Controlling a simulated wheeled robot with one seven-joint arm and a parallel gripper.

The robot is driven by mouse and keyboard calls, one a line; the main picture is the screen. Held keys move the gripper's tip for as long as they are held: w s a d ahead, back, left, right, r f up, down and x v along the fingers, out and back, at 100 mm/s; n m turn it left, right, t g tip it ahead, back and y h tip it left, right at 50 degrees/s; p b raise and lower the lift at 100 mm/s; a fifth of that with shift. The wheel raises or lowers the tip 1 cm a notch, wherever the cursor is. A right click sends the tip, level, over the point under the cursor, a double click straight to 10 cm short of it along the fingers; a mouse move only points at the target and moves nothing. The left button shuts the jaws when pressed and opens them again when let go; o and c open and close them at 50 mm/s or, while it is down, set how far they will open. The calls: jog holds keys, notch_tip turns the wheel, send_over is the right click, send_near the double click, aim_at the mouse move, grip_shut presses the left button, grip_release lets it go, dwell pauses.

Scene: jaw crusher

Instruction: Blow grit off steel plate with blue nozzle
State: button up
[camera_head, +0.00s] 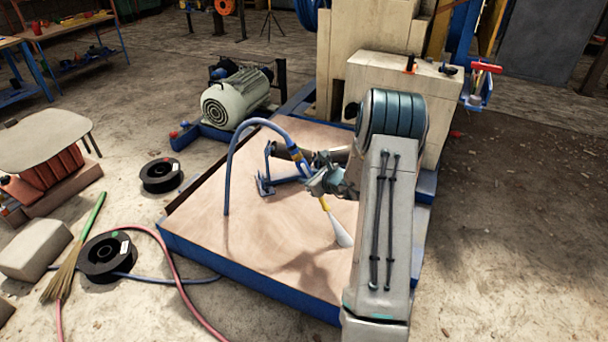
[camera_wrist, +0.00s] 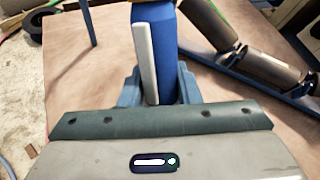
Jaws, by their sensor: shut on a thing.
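My gripper (camera_head: 318,181) is shut on the blue nozzle (camera_head: 298,160), which has yellow bands and a yellow tip pointing down. In the wrist view the nozzle's blue body and pale lever (camera_wrist: 168,50) stand between my jaws (camera_wrist: 157,92). A whitish cone (camera_head: 339,233), seemingly an air jet, widens from the tip down to the steel plate. The steel plate (camera_head: 200,205) is broad, tan and edged by a blue frame; it also shows in the wrist view (camera_wrist: 90,75). Its surface looks mottled, and I cannot tell grit from staining. My arm hides its right part.
A blue hose (camera_head: 233,150) arches from the nozzle to the plate's left part. A blue bracket with grey rollers (camera_head: 292,153) lies on the plate behind the nozzle. A motor (camera_head: 236,98) and the pale crusher body (camera_head: 400,85) stand behind. The plate's front left is clear.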

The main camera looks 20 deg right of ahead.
jog(key=shift+s+d+p, duration=1.3)
jog(key=shift+s+d, duration=0.85)
jog(key=shift+s, duration=0.35)
jog(key=shift+s+a, duration=3.25)
jog(key=shift+a, duration=0.65)
jog(key=w+a+b, duration=0.4)
jog(key=w+a, duration=0.2)
jog(key=w, duration=0.1)
jog(key=shift+w+a, duration=0.15)
jog(key=shift+w, duration=0.1)
